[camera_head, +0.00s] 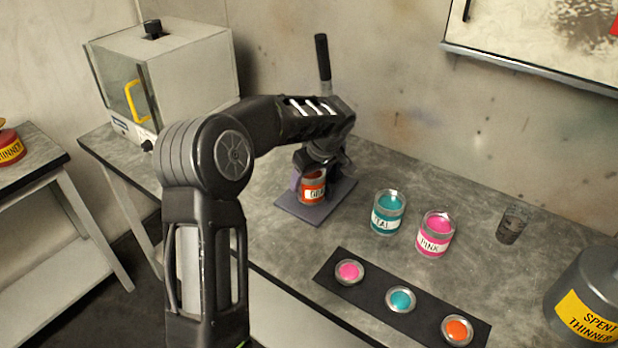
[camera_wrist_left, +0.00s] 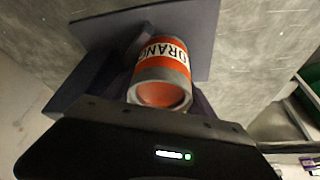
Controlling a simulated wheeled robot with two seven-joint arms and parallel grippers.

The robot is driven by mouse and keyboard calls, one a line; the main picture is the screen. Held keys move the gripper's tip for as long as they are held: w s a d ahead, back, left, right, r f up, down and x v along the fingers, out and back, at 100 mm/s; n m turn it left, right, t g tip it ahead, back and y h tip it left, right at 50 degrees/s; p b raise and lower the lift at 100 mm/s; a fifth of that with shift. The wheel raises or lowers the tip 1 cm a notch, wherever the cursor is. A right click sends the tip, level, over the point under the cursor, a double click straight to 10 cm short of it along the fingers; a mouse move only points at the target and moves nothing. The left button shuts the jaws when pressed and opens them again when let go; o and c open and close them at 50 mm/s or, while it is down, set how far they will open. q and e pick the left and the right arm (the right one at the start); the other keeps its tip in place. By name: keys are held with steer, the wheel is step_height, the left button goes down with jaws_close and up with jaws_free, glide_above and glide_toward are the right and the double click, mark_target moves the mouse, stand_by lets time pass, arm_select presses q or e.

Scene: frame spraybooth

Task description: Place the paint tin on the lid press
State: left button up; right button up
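The orange paint tin (camera_head: 312,188), with a white label, is upright on or just over the base plate of the lid press (camera_head: 337,203). It also shows in the left wrist view (camera_wrist_left: 163,72), between my fingers, with the plate (camera_wrist_left: 205,25) behind it. The press's black lever handle (camera_head: 322,57) rises behind my arm, which hides most of the press. My left gripper (camera_head: 313,180) is around the tin from above; whether its fingers press on the tin is not clear. My right gripper is not in view.
A teal tin (camera_head: 387,213) and a pink tin (camera_head: 434,234) stand right of the press. A black strip with paint dishes (camera_head: 368,297) lies in front. A dark cup (camera_head: 512,224) and a spent thinner can (camera_head: 585,300) are at right. A boxy booth (camera_head: 190,75) stands at left.

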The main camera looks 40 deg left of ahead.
arm_select(q)
steer(key=o, duration=0.4)
steer(key=shift+o, duration=0.2)
steer(key=b+v, duration=0.1)
steer(key=v, duration=1.1)
steer(key=shift+r, duration=0.15)
